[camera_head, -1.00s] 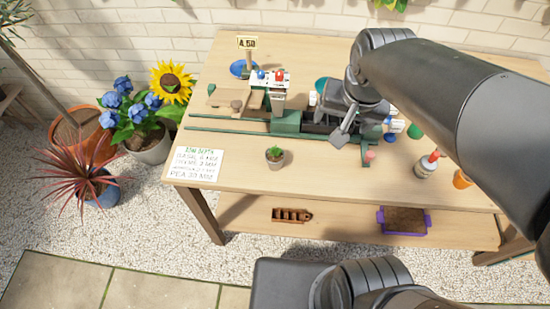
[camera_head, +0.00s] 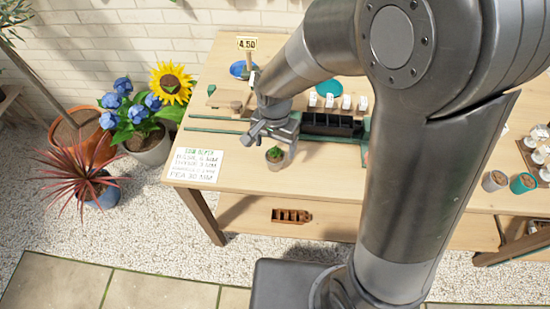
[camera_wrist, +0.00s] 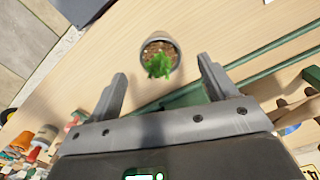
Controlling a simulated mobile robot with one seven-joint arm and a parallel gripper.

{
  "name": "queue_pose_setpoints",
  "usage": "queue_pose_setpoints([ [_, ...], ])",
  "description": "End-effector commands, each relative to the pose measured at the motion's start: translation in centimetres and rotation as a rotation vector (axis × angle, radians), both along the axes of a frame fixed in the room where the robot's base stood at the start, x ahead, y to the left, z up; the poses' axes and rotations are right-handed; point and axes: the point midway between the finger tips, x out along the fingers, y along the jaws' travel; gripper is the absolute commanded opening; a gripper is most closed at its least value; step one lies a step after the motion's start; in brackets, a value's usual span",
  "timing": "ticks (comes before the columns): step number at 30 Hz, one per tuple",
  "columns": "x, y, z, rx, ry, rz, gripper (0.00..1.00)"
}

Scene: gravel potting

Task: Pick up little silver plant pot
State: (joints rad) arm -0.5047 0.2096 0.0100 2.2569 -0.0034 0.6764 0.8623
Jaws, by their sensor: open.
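The little silver plant pot (camera_head: 275,162) stands upright on the table near its front edge, with a small green plant in it. In the wrist view the pot (camera_wrist: 161,42) shows its round rim, brown gravel or soil and green leaves, beyond the fingertips and roughly between their lines. My gripper (camera_head: 268,140) is just behind and above the pot in the head view. In the wrist view my gripper (camera_wrist: 162,80) has its two fingers wide apart with nothing between them. The fingers do not appear to touch the pot.
A green rail fixture with a black tray (camera_head: 330,125) lies behind the pot. A white sign (camera_head: 197,164) lies to its left. Blue bowl (camera_head: 238,69), teal dish (camera_head: 329,86) and several small white items stand farther back. The table around the pot's front is bare.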

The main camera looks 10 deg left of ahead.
Motion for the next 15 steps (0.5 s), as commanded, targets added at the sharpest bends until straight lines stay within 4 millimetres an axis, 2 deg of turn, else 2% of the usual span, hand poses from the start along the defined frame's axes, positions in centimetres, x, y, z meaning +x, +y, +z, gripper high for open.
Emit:
queue_pose_setpoints([
  [3, 0.0, 0.0, -1.6, -0.002, 0.002, 0.001, 0.77],
  [10, 0.0, 0.0, -3.2, -0.001, 0.001, 0.001, 0.77],
  [15, 0.0, -0.1, -5.7, -0.001, 0.003, 0.001, 0.77],
])
